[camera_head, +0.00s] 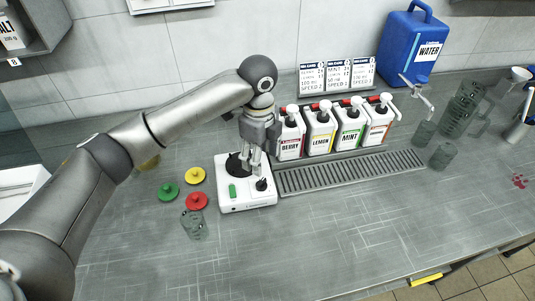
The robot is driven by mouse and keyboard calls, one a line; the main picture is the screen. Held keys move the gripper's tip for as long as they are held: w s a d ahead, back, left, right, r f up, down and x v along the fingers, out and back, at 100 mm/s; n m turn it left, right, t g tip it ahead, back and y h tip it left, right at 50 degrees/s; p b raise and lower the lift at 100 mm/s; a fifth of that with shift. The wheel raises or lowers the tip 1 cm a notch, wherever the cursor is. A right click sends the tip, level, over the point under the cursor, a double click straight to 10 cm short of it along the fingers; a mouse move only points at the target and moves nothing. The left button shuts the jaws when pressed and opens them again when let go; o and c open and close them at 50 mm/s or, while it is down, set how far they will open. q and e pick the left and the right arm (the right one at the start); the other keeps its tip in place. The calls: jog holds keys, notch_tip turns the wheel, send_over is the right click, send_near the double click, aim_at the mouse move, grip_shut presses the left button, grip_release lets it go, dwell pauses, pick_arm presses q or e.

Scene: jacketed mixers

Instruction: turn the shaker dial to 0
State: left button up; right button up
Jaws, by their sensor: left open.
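The shaker (246,203) is a white box on the grey counter, with a dark round seat (234,166) on top at the back. A green switch (232,190) sits at its front left. The small black dial (261,185) is at its front right; its setting is too small to read. My left gripper (252,167) points down over the shaker, open, with its fingertips just behind and above the dial. I cannot tell whether they touch anything. The fingers hide part of the seat. My right gripper is out of view.
Pump bottles labelled Berry, Lemon (320,138), Mint and one more stand behind a drip grate (350,171). Green, yellow and red lids (196,201) and a clear cup (194,225) lie left of the shaker. Glassware (461,112) stands at right. The front counter is clear.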

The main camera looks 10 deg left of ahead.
aim_at(261, 181)
pick_arm(q)
jog(key=shift+f, duration=0.7)
jog(key=f, duration=0.1)
jog(key=f+p, duration=0.1)
jog(key=shift+s+f, duration=0.2)
jog(key=shift+f, duration=0.15)
jog(key=f+p, duration=0.1)
jog(key=f, duration=0.5)
jog(key=shift+w+f, duration=0.15)
jog(key=shift+w, duration=0.05)
jog(key=c, duration=1)
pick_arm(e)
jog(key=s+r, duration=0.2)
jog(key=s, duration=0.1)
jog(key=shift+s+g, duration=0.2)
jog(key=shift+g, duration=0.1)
